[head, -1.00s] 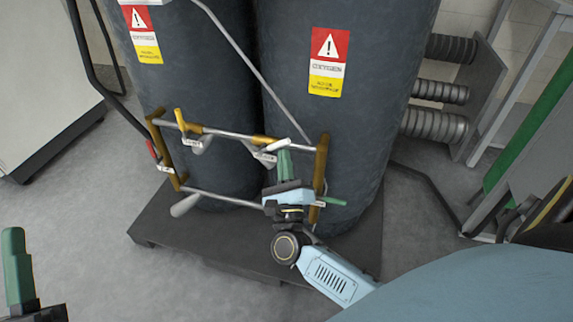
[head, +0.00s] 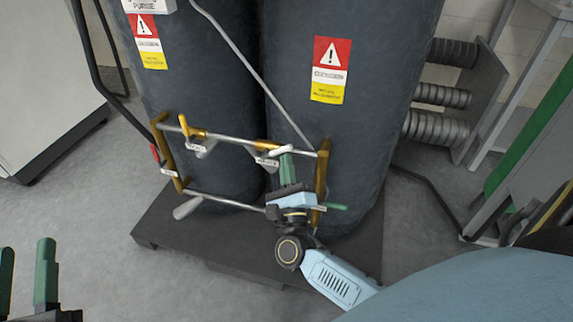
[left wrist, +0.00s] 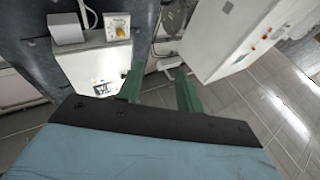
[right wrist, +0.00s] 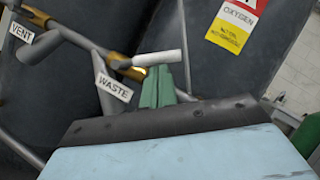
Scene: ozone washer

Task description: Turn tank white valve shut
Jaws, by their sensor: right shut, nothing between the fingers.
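The white valve handle (head: 281,150) sits at the right end of the upper pipe, in front of the right dark tank. The fingers (right wrist: 162,72) hide part of the pipe. My left gripper (head: 26,255) is open and empty at the lower left, far from the valve. It shows open in the left wrist view (left wrist: 160,80).
Two dark tanks (head: 345,150) stand on a dark pallet (head: 160,240). A pipe frame carries a yellow handle (head: 183,125) and a VENT tag (right wrist: 22,32). Floor at the left is clear.

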